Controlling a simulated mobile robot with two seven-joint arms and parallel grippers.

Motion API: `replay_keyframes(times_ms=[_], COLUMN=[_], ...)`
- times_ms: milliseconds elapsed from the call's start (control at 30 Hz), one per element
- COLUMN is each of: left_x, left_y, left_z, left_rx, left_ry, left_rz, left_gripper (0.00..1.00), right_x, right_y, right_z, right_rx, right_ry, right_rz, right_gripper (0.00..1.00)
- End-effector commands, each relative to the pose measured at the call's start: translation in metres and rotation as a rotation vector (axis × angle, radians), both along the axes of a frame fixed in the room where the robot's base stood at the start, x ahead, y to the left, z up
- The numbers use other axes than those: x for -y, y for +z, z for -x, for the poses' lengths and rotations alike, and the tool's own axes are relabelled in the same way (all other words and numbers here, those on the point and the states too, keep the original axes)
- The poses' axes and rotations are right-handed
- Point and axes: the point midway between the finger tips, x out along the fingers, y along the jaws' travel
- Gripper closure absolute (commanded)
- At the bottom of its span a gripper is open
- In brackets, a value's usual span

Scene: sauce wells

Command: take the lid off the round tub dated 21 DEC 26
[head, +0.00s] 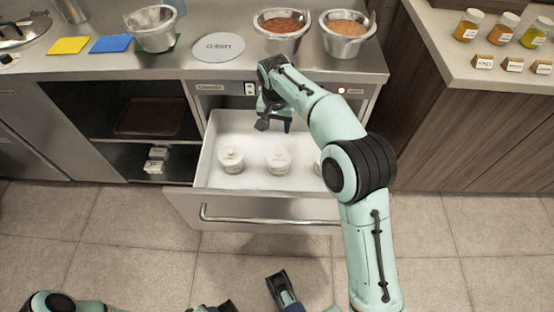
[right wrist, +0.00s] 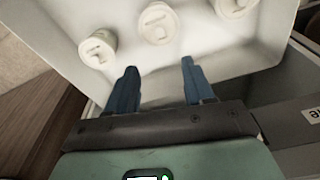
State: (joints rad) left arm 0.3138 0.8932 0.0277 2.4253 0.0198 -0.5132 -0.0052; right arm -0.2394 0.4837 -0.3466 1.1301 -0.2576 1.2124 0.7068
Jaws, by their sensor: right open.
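Several white round lidded tubs stand in a row in the open drawer (head: 205,176). In the head view they are a left tub (head: 231,161), a middle tub (head: 278,161) and a right tub (head: 318,164), partly hidden by my right arm. The right wrist view also shows tubs at its left (right wrist: 98,50), middle (right wrist: 158,22) and top right (right wrist: 235,6). Their lid knobs bear marks too small to read, so I cannot tell the dates. My right gripper (head: 274,122) is open and empty above the drawer's back, behind the middle tub.
A grey disc marked USED (head: 218,46) lies on the counter, between a metal bowl (head: 152,28) and a bowl of red sauce (head: 282,28). A bowl of orange sauce (head: 346,32) stands to the right. The drawer floor around the tubs is clear.

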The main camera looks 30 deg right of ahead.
Motion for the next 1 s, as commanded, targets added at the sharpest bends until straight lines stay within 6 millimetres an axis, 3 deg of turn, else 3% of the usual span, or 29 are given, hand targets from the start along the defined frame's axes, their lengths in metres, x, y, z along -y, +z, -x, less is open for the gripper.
replay_keyframes(times_ms=[33,100,267,600,833,1000], left_x=[-0.003,-0.006,-0.010,-0.024,-0.027,-0.030], left_y=[-0.015,-0.021,-0.027,-0.044,-0.048,-0.063], left_z=[-0.008,-0.015,-0.026,-0.052,-0.057,-0.048], left_rx=[0.018,0.039,0.068,0.137,0.149,0.116], left_ry=[0.008,0.015,0.025,0.053,0.059,0.062], left_rz=[-0.008,-0.016,-0.029,-0.064,-0.071,-0.073], left_gripper=[0.57,0.57,0.57,0.57,0.57,0.57], right_x=[0.000,0.000,0.001,0.006,0.008,0.012], right_y=[-0.019,-0.028,-0.042,-0.101,-0.114,-0.133], right_z=[-0.001,-0.002,-0.003,-0.008,-0.010,-0.009], right_rx=[-0.006,-0.009,-0.011,-0.011,-0.009,-0.012], right_ry=[0.001,0.000,0.000,-0.001,-0.001,-0.001], right_rz=[0.000,0.000,0.000,0.000,0.000,0.000], right_gripper=[0.48,0.48,0.48,0.48,0.48,0.48])
